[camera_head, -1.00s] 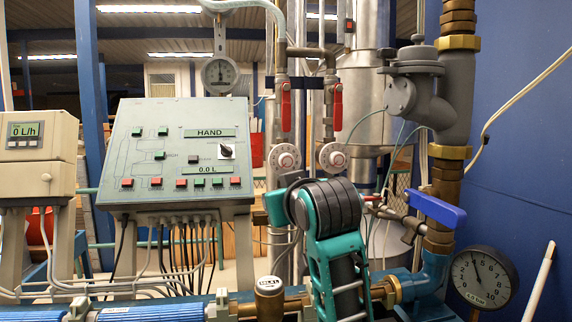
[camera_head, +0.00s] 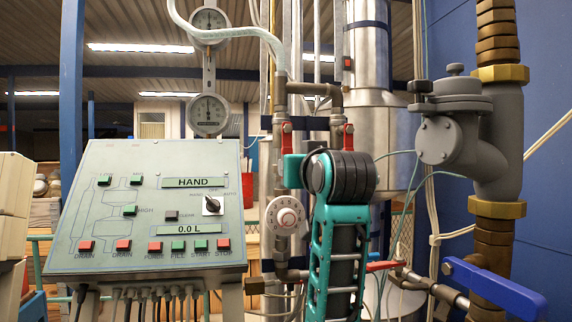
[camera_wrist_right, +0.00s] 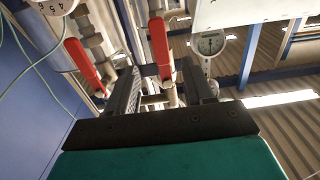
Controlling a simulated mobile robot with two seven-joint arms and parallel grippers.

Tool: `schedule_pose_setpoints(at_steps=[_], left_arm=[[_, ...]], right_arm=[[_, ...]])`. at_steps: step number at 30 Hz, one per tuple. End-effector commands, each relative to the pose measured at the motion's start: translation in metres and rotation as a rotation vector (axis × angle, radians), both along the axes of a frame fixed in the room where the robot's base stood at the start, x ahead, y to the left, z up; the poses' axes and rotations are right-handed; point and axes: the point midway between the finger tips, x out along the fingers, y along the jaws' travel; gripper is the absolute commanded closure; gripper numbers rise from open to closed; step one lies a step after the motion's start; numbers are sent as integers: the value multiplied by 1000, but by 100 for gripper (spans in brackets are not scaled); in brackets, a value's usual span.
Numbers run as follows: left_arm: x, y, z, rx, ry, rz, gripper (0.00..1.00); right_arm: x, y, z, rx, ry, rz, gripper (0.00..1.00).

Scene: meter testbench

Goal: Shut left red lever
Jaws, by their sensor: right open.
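The left red lever (camera_head: 287,136) hangs along its vertical pipe in the head view, its lower part hidden behind my right arm. The right red lever (camera_head: 348,138) is beside it, also partly covered. In the wrist view, which is upside down, the left red lever (camera_wrist_right: 160,48) shows between the two dark fingers of my right gripper (camera_wrist_right: 160,88). The gripper is open, with a gap visible on each side of the lever. The right red lever (camera_wrist_right: 82,65) lies outside the fingers. In the head view the fingertips are hidden behind my teal wrist. My left gripper is not in view.
A control panel (camera_head: 150,210) stands to the left. A white dial (camera_head: 285,215) sits below the left lever. A pressure gauge (camera_head: 209,114) hangs left of the pipes. Thick grey and brass piping (camera_head: 485,140) and a blue-handled valve (camera_head: 495,288) are at the right.

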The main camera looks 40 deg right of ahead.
Motion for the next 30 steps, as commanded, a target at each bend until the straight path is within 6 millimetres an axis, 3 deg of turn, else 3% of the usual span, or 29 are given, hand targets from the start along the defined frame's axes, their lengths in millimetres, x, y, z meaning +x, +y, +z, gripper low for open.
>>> schedule_pose_setpoints(at_steps=[9,15,30], left_arm=[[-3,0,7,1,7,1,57],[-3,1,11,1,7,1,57],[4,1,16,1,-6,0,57]], right_arm=[[58,-32,1,2,5,0,48],[82,-45,1,0,2,0,48],[92,-51,0,-1,0,0,51]])
